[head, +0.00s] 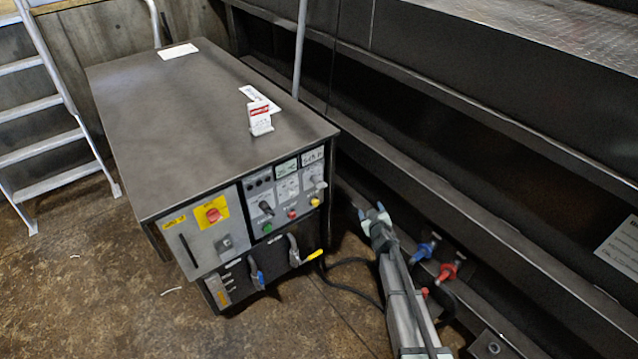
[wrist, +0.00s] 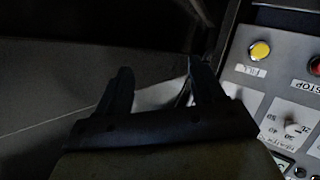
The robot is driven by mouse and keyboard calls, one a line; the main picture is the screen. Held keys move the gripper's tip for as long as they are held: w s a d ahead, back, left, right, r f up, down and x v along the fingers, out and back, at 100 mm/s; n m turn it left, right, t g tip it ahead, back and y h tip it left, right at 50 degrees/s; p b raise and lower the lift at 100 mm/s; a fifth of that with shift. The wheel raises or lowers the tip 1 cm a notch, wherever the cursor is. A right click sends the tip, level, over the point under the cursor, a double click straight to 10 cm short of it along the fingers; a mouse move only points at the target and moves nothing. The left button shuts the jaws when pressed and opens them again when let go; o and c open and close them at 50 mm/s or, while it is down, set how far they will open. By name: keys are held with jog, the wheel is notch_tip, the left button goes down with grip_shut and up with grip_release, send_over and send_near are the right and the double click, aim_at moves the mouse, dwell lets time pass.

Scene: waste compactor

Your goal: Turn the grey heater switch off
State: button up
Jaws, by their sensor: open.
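My gripper (head: 372,211) is to the right of the cabinet front, apart from the panel. Its two dark fingers (wrist: 160,68) are open with nothing between them, to the left of the knob in the wrist view.
Below the switch are yellow (head: 313,202), red (head: 291,213) and green (head: 267,227) buttons. Blue-handled (head: 257,276) and yellow-handled (head: 308,257) levers project from the lower front. Blue (head: 424,250) and red (head: 446,272) valves sit right of my arm. A dark ribbed wall (head: 480,120) runs along the right.

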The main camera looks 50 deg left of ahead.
jog(key=s+a+r+n+g+y, duration=0.2)
jog(key=s+a+r+g+y, duration=0.1)
jog(key=a, duration=0.1)
jog(key=g+y, duration=0.3)
jog(key=g, duration=0.2)
send_near(323, 186)
jog(key=a, duration=1.2)
jog(key=shift+a+f, duration=0.1)
jog(key=shift+a, duration=0.25)
jog(key=c, duration=1)
jog(key=shift+o, duration=0.2)
